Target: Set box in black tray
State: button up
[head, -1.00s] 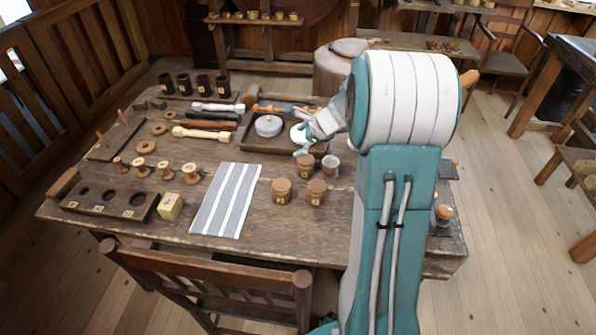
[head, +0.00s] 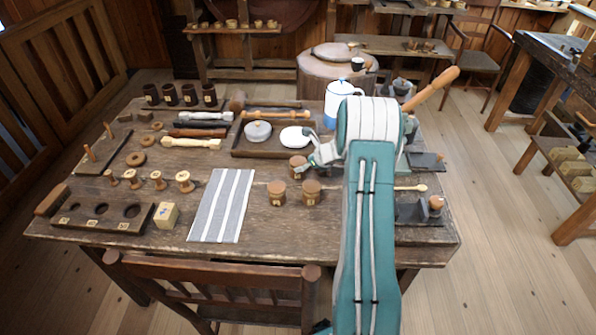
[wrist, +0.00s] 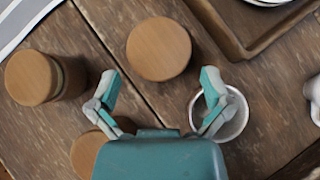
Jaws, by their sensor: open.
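Three round lidded wooden boxes stand right of the striped cloth: a back one (head: 298,167), a front-left one (head: 277,192) and a front-right one (head: 310,192). A small pale square box (head: 167,215) stands left of the cloth. My gripper (head: 304,154) is open and empty near the back round box. In the wrist view, a round lid (wrist: 159,48) lies just ahead of the gap between my fingers (wrist: 160,78). A grey cup (wrist: 220,115) is under the right finger. A flat dark tray (head: 425,162) and a dark holder (head: 420,211) are at the table's right; my arm partly hides that side.
A brown tray (head: 237,153) with a grey disc and a white plate lies behind the round boxes. A blue-white pot (head: 341,100) stands behind my arm. Spools (head: 157,180) and a holed block (head: 92,222) are at left. The striped cloth (head: 222,205) is bare.

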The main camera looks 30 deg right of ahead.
jog(key=x, duration=0.4)
jog(key=shift+s+f, duration=0.1)
jog(key=shift+f, duration=0.25)
jog(key=c, duration=1.1)
